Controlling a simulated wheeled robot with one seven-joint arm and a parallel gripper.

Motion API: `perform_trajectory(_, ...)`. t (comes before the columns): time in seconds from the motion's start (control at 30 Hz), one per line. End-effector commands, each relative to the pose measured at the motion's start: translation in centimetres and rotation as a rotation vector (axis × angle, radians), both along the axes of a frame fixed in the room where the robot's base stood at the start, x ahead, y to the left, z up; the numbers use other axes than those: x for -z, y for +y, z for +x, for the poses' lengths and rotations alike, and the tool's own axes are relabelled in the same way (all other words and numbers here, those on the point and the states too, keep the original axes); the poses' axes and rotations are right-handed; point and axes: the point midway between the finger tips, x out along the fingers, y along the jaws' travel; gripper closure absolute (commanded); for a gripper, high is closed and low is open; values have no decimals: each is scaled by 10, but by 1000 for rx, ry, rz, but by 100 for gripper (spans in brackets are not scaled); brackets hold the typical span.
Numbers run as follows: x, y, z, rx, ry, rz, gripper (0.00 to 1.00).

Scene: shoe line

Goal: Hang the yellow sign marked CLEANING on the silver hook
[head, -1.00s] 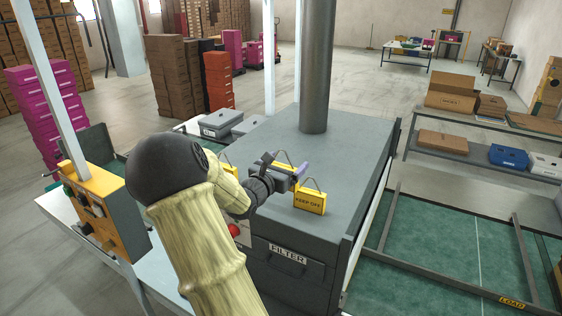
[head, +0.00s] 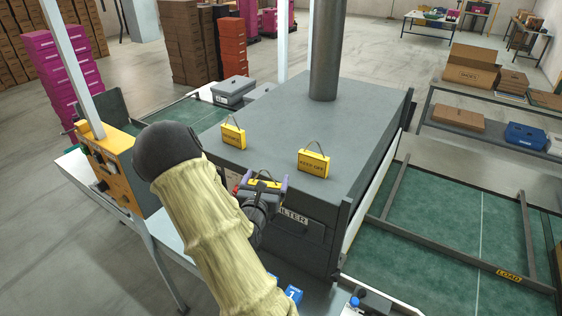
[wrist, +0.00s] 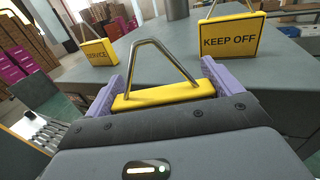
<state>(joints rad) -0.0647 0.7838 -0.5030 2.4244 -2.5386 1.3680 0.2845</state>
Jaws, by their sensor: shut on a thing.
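My gripper (head: 264,184) is shut on a yellow sign (wrist: 165,95) with a bent wire handle, gripped between its purple fingers. The wrist view shows only the sign's narrow top edge and handle; its lettering is hidden. The held sign also shows in the head view (head: 262,182), at the front edge of the grey filter cabinet (head: 290,110). Two other yellow signs stand on the cabinet top: KEEP OFF (head: 313,163) to the right and SERVICE (wrist: 99,52) to the left, also seen in the head view (head: 233,136). I cannot make out the silver hook.
A thick grey pipe (head: 327,50) rises from the cabinet top. An orange control box (head: 118,170) on a white post stands to the left. A green conveyor bed (head: 440,240) with dark rails lies to the right. A blue item marked 1 (head: 293,294) is low in front.

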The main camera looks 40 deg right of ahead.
Motion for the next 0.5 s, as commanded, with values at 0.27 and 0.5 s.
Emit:
perform_trajectory(0.27, 75, 77, 8, -262, 11, 0, 33)
perform_trajectory(0.5, 135, 141, 12, -470, 9, 1, 33)
